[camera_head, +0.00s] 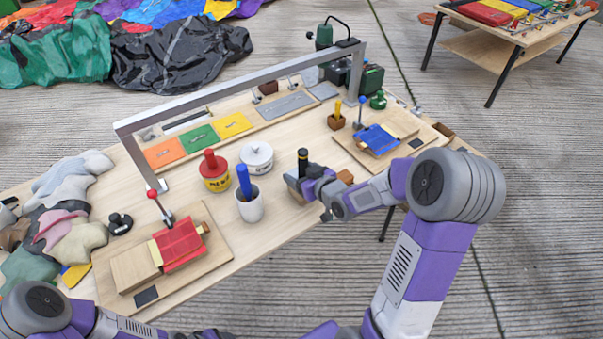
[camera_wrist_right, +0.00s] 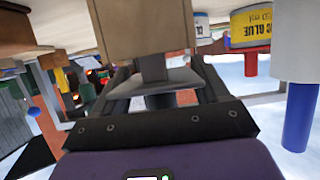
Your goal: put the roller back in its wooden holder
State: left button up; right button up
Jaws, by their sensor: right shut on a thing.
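The roller (camera_head: 303,155) stands upright with its black handle up, near the table's front edge in the head view. My right gripper (camera_head: 306,186) is shut on the roller below the handle. In the right wrist view, which looks upside down, a grey stem (camera_wrist_right: 152,68) lies between my right fingers (camera_wrist_right: 160,98) and meets a light wooden block (camera_wrist_right: 135,28), which looks like the wooden holder. The holder (camera_head: 295,197) is mostly hidden behind my gripper in the head view. I cannot tell how deep the roller sits in it. My left gripper is out of view.
A white cup with a blue handle (camera_head: 249,208), a red-and-yellow glue tin (camera_head: 214,174) and a white tin (camera_head: 257,157) stand left of my gripper. A small brown block (camera_head: 345,177) lies just right. A metal gantry (camera_head: 235,85) spans the table (camera_head: 270,235).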

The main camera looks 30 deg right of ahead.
aim_at(306, 160)
jog(key=shift+f, duration=0.1)
dwell(0.4)
jog(key=shift+f, duration=0.6)
jog(key=o, duration=1.4)
jog(key=shift+f, duration=0.1)
jog(key=shift+r+p, duration=2.9)
jog(key=shift+r, duration=1.2)
